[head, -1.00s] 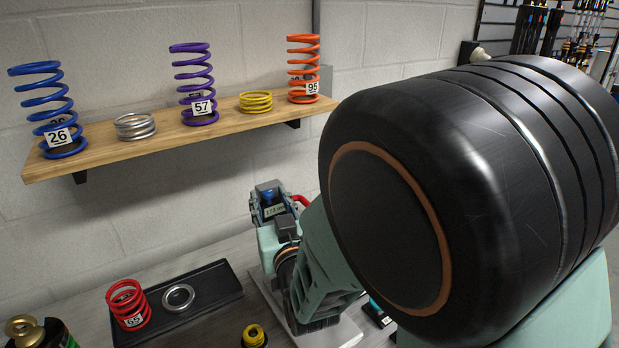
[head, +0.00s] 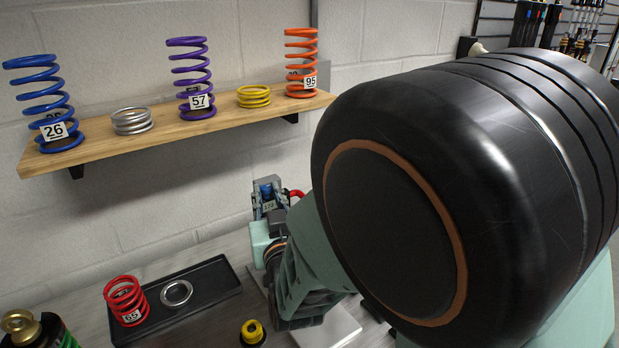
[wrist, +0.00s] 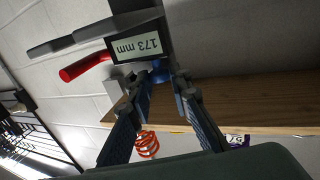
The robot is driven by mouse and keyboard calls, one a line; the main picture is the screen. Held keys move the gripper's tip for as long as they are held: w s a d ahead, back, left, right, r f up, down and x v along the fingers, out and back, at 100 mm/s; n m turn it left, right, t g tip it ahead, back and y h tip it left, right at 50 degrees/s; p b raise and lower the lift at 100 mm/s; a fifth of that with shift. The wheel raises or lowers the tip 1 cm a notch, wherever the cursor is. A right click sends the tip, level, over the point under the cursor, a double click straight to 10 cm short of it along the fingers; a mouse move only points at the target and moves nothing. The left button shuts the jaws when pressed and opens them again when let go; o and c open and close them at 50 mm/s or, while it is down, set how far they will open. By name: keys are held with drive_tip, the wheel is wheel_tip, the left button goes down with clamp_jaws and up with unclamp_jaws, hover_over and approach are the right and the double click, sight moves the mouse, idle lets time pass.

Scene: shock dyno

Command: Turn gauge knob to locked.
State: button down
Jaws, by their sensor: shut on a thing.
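The gauge (wrist: 140,46) is a dark grey caliper-like body with a display reading 173 mm, seen upside down in the wrist view. Its small blue knob (wrist: 160,73) sits between my fingertips. My gripper (wrist: 163,85) is shut on the knob, one blue-grey finger on each side. I cannot read the knob's locked or unlocked mark.
A red handle-like part (wrist: 84,68) juts out beside the gauge. A wooden shelf (head: 150,137) with several coloured springs is on the wall. A black tray (head: 215,285) on the bench holds a red spring (head: 126,300) and a metal ring (head: 176,293).

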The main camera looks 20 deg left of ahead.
drive_tip(key=shift+r+m+t+h, duration=0.1)
drive_tip(key=shift+m+t+h, duration=0.25)
drive_tip(key=shift+h, duration=0.25)
drive_tip(key=c, duration=1.8)
unclamp_jaws()
drive_tip(key=shift+s, duration=0.1)
drive_tip(key=v, duration=0.7)
drive_tip(key=shift+s, duration=0.15)
drive_tip(key=shift+d, duration=0.15)
